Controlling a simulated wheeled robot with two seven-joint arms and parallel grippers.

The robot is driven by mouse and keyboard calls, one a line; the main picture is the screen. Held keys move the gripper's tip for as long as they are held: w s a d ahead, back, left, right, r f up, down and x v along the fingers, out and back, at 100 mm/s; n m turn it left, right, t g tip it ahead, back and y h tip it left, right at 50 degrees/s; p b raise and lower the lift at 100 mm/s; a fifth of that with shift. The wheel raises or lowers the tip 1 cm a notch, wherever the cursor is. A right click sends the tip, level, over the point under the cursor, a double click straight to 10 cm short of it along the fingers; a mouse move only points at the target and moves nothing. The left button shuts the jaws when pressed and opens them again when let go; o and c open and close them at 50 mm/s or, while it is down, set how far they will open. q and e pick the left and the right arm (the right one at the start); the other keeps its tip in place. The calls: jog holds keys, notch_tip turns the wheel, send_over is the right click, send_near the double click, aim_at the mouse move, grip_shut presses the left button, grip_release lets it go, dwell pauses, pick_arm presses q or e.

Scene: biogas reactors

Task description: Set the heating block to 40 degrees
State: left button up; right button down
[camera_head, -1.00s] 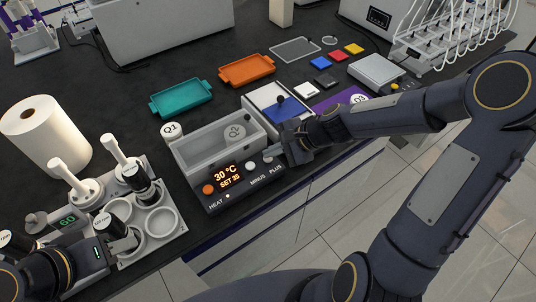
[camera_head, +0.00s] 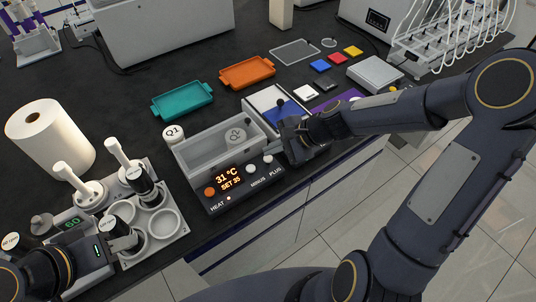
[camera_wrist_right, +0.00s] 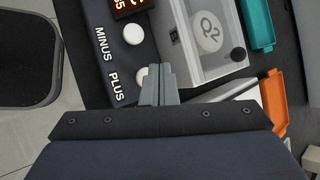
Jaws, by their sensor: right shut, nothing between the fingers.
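The heating block (camera_head: 215,152) is a grey box with a clear-walled well and a dark front panel. Its orange display (camera_head: 229,179) reads 31 °C and SET 35. An orange HEAT button (camera_head: 209,191) is at the panel's left; the white MINUS button (camera_head: 253,169) and PLUS button (camera_head: 268,159) are at its right. My right gripper (camera_head: 276,149) is shut and empty beside PLUS. In the right wrist view its fingertips (camera_wrist_right: 158,72) are close to PLUS (camera_wrist_right: 141,77); contact is unclear. My left gripper (camera_head: 132,240) is by the rack at lower left; its jaws are unclear.
A grey rack (camera_head: 176,230) with round wells and black-capped bottles stands left of the block. A blue-and-white box (camera_head: 262,98) adjoins the block's right side.

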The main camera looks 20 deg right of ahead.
notch_tip(320, 180, up, 5)
jog(key=p, duration=0.4)
dwell(0.3)
dwell(2.4)
notch_tip(320, 180, up, 4)
jog(key=shift+f, duration=0.15)
jog(key=shift+f, duration=0.1)
dwell(0.3)
